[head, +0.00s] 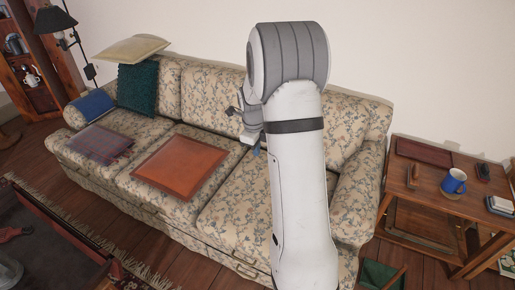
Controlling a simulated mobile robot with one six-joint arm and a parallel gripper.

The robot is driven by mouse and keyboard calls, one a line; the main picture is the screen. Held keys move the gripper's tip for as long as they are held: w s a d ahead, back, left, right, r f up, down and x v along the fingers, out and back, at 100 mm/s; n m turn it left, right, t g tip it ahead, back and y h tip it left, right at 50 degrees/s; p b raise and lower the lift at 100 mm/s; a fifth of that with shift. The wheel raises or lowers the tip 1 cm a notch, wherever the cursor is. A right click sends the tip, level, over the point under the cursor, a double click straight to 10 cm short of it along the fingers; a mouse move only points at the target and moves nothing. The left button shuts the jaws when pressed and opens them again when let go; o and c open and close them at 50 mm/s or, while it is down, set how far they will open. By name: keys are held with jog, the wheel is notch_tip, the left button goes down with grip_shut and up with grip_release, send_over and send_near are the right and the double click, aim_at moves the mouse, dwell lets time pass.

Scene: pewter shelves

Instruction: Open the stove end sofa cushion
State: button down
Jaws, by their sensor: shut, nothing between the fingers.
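A floral sofa (230,215) with a row of seat cushions stands along the wall. Its right seat cushion (232,212) is partly hidden by my arm, and the visible part lies flat. The middle seat bears a flat orange-brown panel (180,165). The left seat cushion (75,158) bears a dark plaid piece (100,142). No stove is in view, so I cannot tell which end is the stove end. My gripper (236,108) is shut and empty, in front of the sofa back and partly behind my arm.
A green cushion (138,88), a cream pillow (132,48) and a blue item (95,104) are at the sofa's left end. A wooden side table (425,190) with a blue mug (454,181) stands right. A low dark table (45,235) stands front left.

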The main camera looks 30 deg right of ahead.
dwell(0.9)
jog(key=c, duration=1.5)
grip_release()
jog(key=shift+r, duration=0.1)
jog(key=r, duration=0.7)
jog(key=shift+s+a+r, duration=0.3)
jog(key=shift+a, duration=0.1)
